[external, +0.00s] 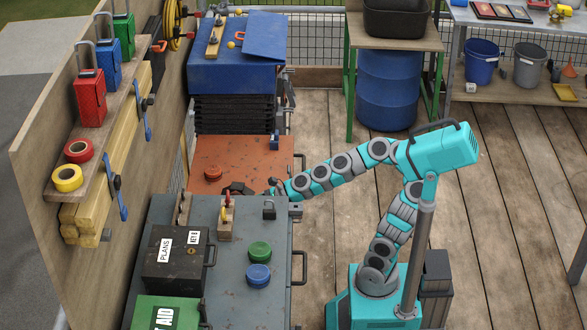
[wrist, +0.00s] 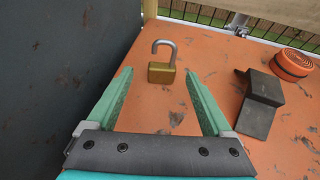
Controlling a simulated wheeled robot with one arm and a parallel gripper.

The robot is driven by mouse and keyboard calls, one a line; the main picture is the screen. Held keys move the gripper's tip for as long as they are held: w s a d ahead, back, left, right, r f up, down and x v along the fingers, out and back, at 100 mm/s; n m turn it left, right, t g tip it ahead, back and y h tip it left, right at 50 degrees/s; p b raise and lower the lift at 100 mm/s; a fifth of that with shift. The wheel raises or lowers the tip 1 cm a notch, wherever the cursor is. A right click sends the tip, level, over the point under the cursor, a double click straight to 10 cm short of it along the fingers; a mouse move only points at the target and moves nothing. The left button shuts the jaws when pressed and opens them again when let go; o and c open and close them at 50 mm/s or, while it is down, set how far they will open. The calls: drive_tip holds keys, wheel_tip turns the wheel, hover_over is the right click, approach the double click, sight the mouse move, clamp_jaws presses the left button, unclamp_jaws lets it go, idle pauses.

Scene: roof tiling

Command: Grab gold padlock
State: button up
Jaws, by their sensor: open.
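The gold padlock (wrist: 162,73) stands on the orange, scuffed top (wrist: 150,110) in the wrist view. Its grey shackle is raised and swung open at one side. My gripper is open, with its two teal fingers (wrist: 159,80) pointing toward the padlock. In the picture the padlock lies between the fingertips, and a gap shows on each side. Nothing is held. In the external view my gripper (external: 273,191) is low over the right side of the orange top (external: 240,152). I cannot make out the gold padlock there.
A dark grey wall (wrist: 50,80) rises close on the left. A grey padlock (external: 269,209) stands on the nearer grey cabinet (external: 225,275).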

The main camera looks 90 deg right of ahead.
drive_tip(key=shift+p+x, duration=0.95)
drive_tip(key=shift+x, duration=1.4)
drive_tip(key=shift+d, duration=0.1)
drive_tip(key=shift+c, duration=0.2)
clamp_jaws()
